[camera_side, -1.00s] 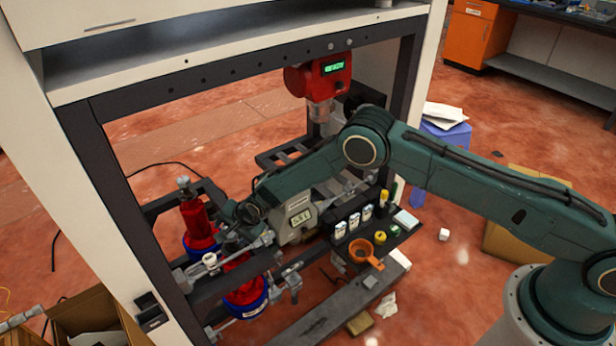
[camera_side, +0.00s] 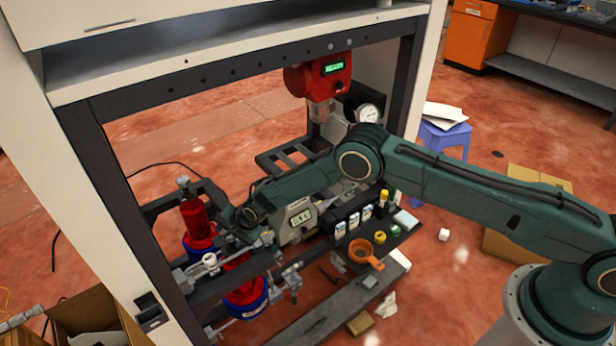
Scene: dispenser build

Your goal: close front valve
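The dispenser frame holds two red vessels with blue bases: a rear one (camera_side: 199,222) and a front one (camera_side: 246,285). Pale metal valve fittings sit at the front, one (camera_side: 210,263) left of the front vessel and another (camera_side: 292,280) to its right. I cannot tell which of them is the front valve. My gripper (camera_side: 232,243) is down among the fittings, above and behind the front vessel. Its fingers are small and merge with the metal parts, so I cannot tell whether they touch a valve or are open.
A dark shelf (camera_side: 404,236) carries small bottles and an orange funnel (camera_side: 362,252). Frame posts enclose the left side.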

